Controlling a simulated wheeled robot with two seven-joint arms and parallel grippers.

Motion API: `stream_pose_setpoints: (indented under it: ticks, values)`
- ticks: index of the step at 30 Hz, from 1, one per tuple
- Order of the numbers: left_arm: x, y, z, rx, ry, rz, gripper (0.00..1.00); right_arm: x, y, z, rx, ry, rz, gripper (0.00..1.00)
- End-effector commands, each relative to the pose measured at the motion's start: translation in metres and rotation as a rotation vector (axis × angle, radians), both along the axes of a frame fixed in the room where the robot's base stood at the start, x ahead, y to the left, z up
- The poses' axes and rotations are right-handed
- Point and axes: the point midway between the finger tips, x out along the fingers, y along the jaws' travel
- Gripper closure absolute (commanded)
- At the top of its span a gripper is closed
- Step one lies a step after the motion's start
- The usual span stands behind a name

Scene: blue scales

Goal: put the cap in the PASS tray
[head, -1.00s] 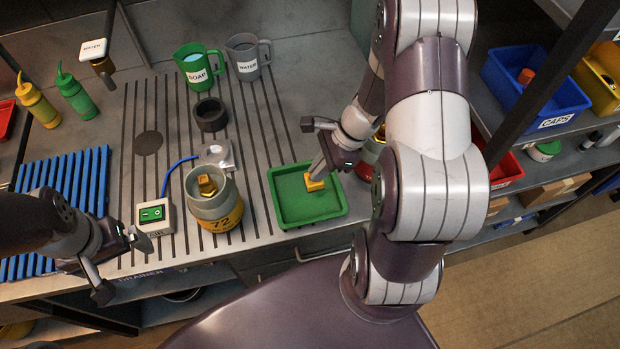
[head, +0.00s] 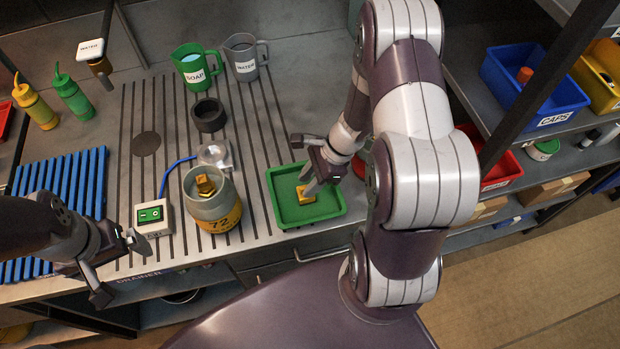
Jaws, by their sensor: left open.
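The brass-yellow cap (head: 303,195) is inside the outline of the green tray (head: 335,213), just above or on its floor; I cannot tell if it touches. No PASS label shows on the tray. My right gripper (head: 309,188) points down into the tray, with its grey fingers shut on the cap, partly covering it. My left gripper (head: 138,241) is open and empty over the counter's front left, beside the blue rack.
A pot marked 72 (head: 218,222) with a brass piece stands left of the tray, near a switch box (head: 152,217). A dark ring (head: 209,116), green SOAP mug (head: 195,66) and grey WATER mug (head: 245,57) stand behind. A blue CAPS bin (head: 545,95) is on the right shelf.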

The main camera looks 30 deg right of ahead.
Motion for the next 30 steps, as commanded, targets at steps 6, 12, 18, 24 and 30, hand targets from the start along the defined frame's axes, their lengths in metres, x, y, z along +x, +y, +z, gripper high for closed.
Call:
stream_pose_setpoints:
  ticks: [6,12,18,24,30]
  values:
    - [0.0,0.0,0.005,0.0,0.0,0.0,0.0,0.0,-0.003,0.01,-0.001,-0.001,-0.001,0.66]
    - [0.0,0.0,0.013,0.0,0.0,0.0,0.0,-0.005,-0.027,0.056,-0.003,-0.005,-0.002,0.66]
    - [0.0,0.0,0.015,0.0,0.0,0.0,0.0,-0.011,-0.048,0.095,-0.002,-0.004,-0.002,0.66]
    - [0.0,0.0,0.016,0.0,0.0,0.0,0.0,-0.019,-0.038,0.116,-0.089,-0.042,0.232,0.66]
    - [0.0,0.0,0.016,0.0,0.0,0.0,0.0,-0.043,0.018,0.145,-0.442,-0.321,1.362,0.66]
